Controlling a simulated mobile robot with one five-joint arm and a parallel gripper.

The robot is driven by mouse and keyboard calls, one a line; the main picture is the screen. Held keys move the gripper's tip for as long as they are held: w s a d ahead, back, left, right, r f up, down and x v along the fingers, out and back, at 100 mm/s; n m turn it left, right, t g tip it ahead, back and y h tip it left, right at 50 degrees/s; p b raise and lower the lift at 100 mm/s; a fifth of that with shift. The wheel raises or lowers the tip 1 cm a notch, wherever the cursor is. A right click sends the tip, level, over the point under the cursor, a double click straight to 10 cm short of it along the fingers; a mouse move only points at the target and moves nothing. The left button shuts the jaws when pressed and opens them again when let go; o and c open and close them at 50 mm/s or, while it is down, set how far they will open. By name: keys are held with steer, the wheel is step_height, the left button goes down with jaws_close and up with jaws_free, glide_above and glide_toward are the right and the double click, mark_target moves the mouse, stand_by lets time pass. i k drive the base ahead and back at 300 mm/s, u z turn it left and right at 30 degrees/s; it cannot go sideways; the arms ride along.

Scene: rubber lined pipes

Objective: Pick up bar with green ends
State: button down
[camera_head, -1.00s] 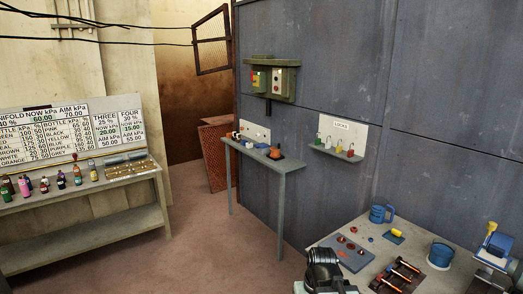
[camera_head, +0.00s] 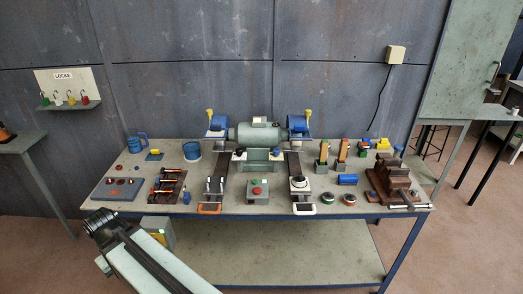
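I cannot make out a bar with green ends for certain. Several short bars with orange and dark parts lie on a dark rack (camera_head: 163,199) at the left of the workbench (camera_head: 235,202); their end colours are too small to tell. Part of my arm (camera_head: 150,255) shows at the lower left, in front of the bench, with a black joint at its upper end. My gripper's fingers are not visible.
A bench grinder (camera_head: 258,133) stands at the back middle and a vise (camera_head: 396,184) at the right. A blue mug (camera_head: 136,144), a blue cup (camera_head: 192,151) and a switch box (camera_head: 258,189) crowd the bench. Floor is clear at the right front.

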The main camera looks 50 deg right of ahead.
mark_target(324, 148)
steer(key=z, duration=1.85)
steer(key=k, duration=1.2)
steer(key=u, duration=0.5)
steer(key=i, duration=1.45)
